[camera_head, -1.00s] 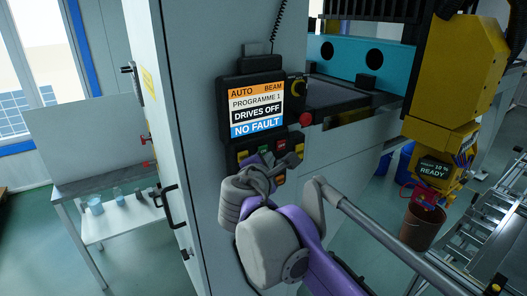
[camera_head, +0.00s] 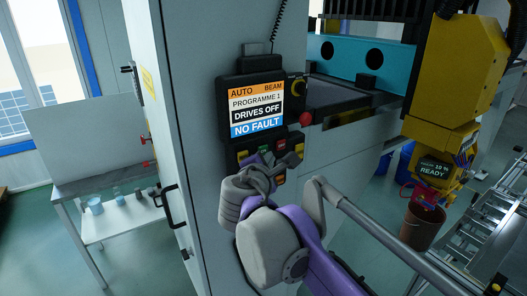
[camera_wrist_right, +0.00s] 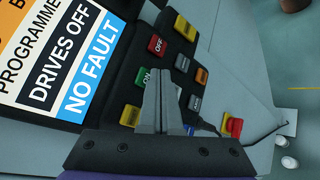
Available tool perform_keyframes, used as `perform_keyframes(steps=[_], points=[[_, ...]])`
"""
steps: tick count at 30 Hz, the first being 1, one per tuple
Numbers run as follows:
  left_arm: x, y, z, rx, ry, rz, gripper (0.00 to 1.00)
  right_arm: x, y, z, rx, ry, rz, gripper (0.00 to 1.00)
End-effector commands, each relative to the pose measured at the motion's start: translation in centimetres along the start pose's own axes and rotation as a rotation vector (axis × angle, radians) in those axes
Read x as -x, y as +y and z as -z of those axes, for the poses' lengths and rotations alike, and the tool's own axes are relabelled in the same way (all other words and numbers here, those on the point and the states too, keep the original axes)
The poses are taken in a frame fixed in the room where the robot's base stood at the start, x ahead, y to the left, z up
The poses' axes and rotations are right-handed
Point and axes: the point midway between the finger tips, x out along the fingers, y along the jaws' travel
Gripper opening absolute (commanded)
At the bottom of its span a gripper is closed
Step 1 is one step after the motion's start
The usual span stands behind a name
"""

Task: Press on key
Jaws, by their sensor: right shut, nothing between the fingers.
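The green ON key (camera_wrist_right: 143,77) shows in the right wrist view on the black keypad, below the red OFF key (camera_wrist_right: 157,45). In the head view the green key (camera_head: 264,149) is small, under the screen. My right gripper (camera_wrist_right: 160,73) is shut and empty, its fingertips over the keypad just right of the ON key. They cover part of the keypad; I cannot tell whether they touch it. In the head view my right gripper (camera_head: 269,161) is at the keypad, partly hidden by its own wrist. The screen (camera_head: 257,110) reads AUTO, DRIVES OFF, NO FAULT. My left gripper is not in view.
Other yellow, orange and grey keys (camera_wrist_right: 201,76) sit close around the fingertips. A red knob (camera_head: 306,119) is right of the screen. A yellow machine head (camera_head: 465,70) stands at right, with a brown bucket (camera_head: 421,228) below. A table (camera_head: 110,185) stands left.

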Motion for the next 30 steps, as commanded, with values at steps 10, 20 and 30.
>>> perform_keyframes(steps=[10,20,30], points=[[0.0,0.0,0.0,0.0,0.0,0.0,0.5,0.0,0.0,0.0,0.0,0.0,0.0,0.0],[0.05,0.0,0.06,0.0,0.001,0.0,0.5,-0.05,0.06,0.03,0.0,0.0,0.0,0.0],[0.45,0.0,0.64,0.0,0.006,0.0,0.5,-0.59,0.49,0.4,0.0,0.0,0.0,0.0]])
